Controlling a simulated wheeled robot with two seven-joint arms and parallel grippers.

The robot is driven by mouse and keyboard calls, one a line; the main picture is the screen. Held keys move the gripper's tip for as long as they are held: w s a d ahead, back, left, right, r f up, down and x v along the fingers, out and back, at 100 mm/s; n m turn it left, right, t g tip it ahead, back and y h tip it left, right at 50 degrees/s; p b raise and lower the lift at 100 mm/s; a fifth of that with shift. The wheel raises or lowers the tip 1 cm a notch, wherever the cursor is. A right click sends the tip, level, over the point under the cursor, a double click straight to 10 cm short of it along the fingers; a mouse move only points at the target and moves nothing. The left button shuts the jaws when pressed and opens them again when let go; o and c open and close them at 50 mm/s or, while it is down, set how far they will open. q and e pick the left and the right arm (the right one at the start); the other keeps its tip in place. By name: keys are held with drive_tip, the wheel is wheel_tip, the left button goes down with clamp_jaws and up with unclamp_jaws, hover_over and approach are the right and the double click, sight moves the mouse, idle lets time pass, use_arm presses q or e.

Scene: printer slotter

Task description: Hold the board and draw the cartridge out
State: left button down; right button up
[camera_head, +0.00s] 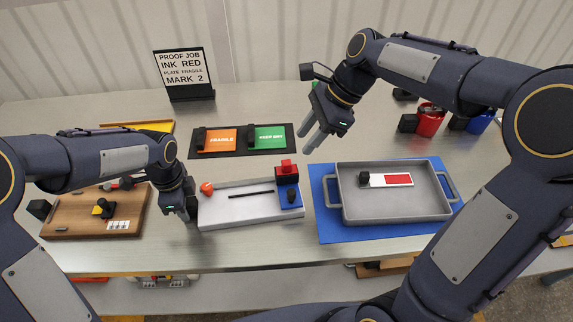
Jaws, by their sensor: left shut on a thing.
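A pale board (236,211) with a dark slot lies near the table's front edge.
A grey handled tray (428,207) on a blue mat (330,229) holds a red-and-white plate (391,180). Orange (218,143) and green (270,139) labelled plates lie behind the board. A sign (183,68) reads "INK RED".

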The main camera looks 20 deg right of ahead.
sight(288, 162)
drive_tip(key=shift+x, duration=4.45)
drive_tip(key=shift+c, duration=0.5)
clamp_jaws()
